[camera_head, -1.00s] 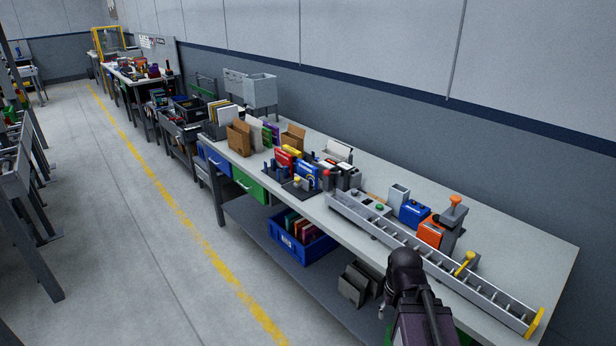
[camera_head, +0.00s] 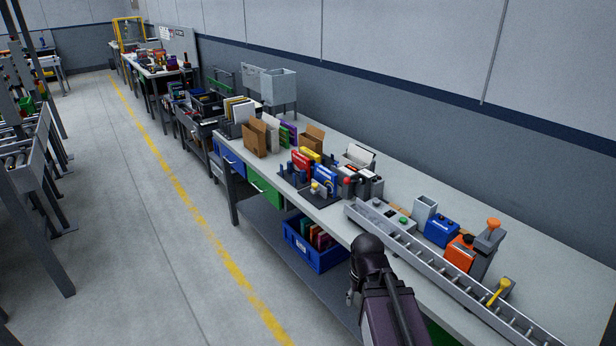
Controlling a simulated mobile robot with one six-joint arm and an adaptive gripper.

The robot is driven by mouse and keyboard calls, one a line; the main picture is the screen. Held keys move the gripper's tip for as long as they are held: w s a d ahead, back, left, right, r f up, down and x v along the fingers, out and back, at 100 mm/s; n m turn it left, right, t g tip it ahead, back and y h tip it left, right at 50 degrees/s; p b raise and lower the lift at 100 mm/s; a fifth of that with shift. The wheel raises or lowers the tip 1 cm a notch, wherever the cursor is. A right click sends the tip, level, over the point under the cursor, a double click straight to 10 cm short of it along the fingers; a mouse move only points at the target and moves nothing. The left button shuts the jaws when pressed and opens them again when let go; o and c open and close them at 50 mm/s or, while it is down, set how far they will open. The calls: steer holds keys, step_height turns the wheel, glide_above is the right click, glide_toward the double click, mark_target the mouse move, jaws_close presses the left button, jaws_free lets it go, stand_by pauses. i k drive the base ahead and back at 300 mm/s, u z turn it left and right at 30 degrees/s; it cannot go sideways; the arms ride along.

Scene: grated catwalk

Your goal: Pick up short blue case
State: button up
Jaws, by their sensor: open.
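A short blue case (camera_head: 441,231) stands on the long grey workbench (camera_head: 400,188), behind the roller channel. An orange case (camera_head: 460,252) stands to its right, and a grey open-topped holder (camera_head: 424,210) stands at its left. Another blue box (camera_head: 325,177) stands farther along the bench on a dark plate, with a red box beside it. My dark arm rises at the lower middle, in front of the bench edge and apart from the blue case. I cannot make out my gripper's fingers.
The long roller channel (camera_head: 452,277) lies along the bench front, between my arm and the blue case. A grey post with an orange top (camera_head: 489,240) stands right of the orange case. A blue bin (camera_head: 314,246) sits on the lower shelf. The floor left of the bench is clear.

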mark_target(326, 177)
steer(key=u, duration=0.25)
steer(key=i, duration=1.4)
steer(key=z, duration=0.3)
